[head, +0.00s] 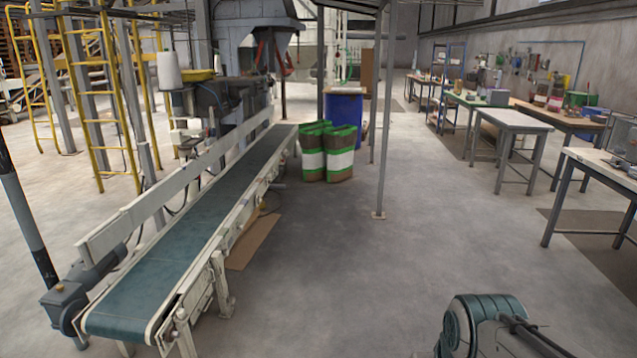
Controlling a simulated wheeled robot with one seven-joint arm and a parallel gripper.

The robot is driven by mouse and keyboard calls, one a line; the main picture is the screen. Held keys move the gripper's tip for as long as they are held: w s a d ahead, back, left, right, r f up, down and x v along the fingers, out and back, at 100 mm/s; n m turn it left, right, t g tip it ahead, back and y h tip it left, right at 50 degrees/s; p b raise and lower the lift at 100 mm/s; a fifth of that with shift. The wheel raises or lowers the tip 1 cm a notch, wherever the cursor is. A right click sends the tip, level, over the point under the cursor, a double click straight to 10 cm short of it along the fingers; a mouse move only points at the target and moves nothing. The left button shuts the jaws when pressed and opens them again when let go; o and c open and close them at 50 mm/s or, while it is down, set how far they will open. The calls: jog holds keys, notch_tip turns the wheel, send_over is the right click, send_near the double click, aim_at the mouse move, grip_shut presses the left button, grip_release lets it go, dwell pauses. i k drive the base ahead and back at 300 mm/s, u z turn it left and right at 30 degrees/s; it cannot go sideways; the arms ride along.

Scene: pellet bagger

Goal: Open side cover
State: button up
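The bagging machine (236,105) stands at the back left, at the far end of a conveyor. A large grey hopper (252,25) rises above and behind it. I cannot make out a side cover on the machine from this distance, nor tell whether one is open or shut. My gripper is not in view. A teal and grey part of my arm shows at the bottom right, well away from the machine.
The long conveyor (165,290) with a green belt runs from the front left towards the machine. Filled bags (340,160) stand beside its far end, before a blue bin (345,106). A thin post (384,120) stands mid-floor. Worktables (515,121) line the right. The central floor is clear.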

aim_at(192, 297)
jog(key=i, duration=1.55)
jog(key=u, duration=0.7)
jog(key=i, duration=1.3)
jog(key=u, duration=1.5)
jog(key=i, duration=0.8)
jog(key=u, duration=0.6)
